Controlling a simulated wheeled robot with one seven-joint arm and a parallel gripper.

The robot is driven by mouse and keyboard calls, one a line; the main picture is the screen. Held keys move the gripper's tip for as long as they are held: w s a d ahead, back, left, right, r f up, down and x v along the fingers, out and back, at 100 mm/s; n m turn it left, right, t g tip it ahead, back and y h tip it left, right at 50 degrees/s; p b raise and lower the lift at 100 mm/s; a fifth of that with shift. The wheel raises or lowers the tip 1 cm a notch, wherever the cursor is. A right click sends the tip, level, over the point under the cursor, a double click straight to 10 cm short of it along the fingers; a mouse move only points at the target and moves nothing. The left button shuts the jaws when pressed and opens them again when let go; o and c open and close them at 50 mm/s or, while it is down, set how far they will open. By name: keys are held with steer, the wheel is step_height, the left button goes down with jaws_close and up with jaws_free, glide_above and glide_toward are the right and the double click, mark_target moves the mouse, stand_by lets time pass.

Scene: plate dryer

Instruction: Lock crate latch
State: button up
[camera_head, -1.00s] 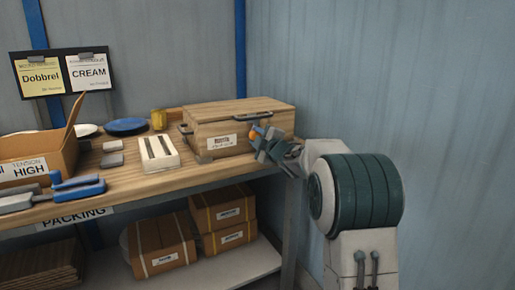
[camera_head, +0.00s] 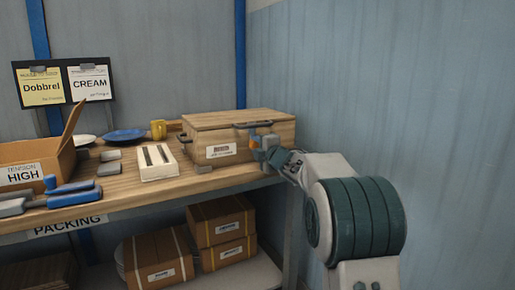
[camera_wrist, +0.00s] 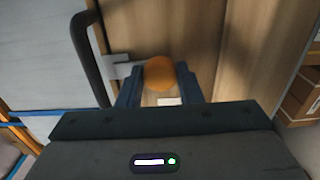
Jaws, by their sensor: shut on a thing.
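The wooden crate (camera_head: 240,125) sits closed on the right end of the bench, with a white label and dark handles. Its latch has an orange knob (camera_wrist: 160,73) on a pale metal bracket (camera_wrist: 119,68) in the wrist view. The knob also shows small on the crate's front in the head view (camera_head: 254,142). My gripper (camera_head: 264,147) is at the crate's front right. In the wrist view its two dark fingers (camera_wrist: 160,92) stand on either side of the orange knob, shut on it. Whether the latch is engaged is hard to tell.
A dark crate handle (camera_wrist: 88,60) is close left of my fingers in the wrist view. A white slotted block (camera_head: 156,163), yellow mug (camera_head: 158,129) and blue plate (camera_head: 123,135) are left of the crate. The blue-grey wall (camera_head: 400,80) is on the right.

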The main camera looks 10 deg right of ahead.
steer(key=o, duration=1)
steer(key=shift+c, duration=0.2)
steer(key=p+v, duration=0.1)
steer(key=v, duration=1.3)
